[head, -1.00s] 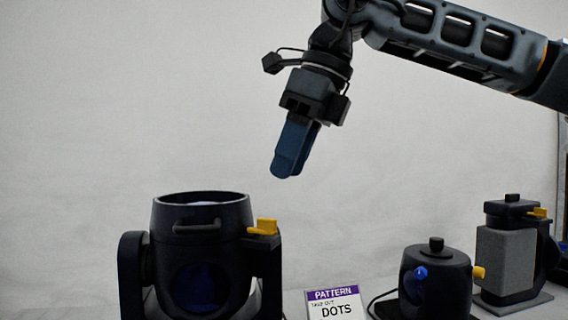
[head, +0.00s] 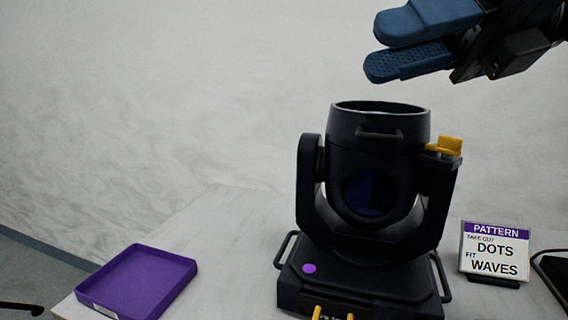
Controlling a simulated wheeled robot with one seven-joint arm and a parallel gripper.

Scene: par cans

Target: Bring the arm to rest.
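My gripper (head: 391,49) is in the upper right of the head view, raised above the black moving-head lamp and a little apart from it. Its two blue fingers point left with a narrow gap between them, and nothing shows in the gap. My wrist runs out of view at the right edge.
The black lamp (head: 345,232) stands upright on the pale table (head: 222,232), with a yellow knob (head: 444,146) at its right. A purple tray (head: 187,268), empty where visible, lies at left. A sign (head: 494,251) reads PATTERN, take out DOTS, fit WAVES. Air at left is free.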

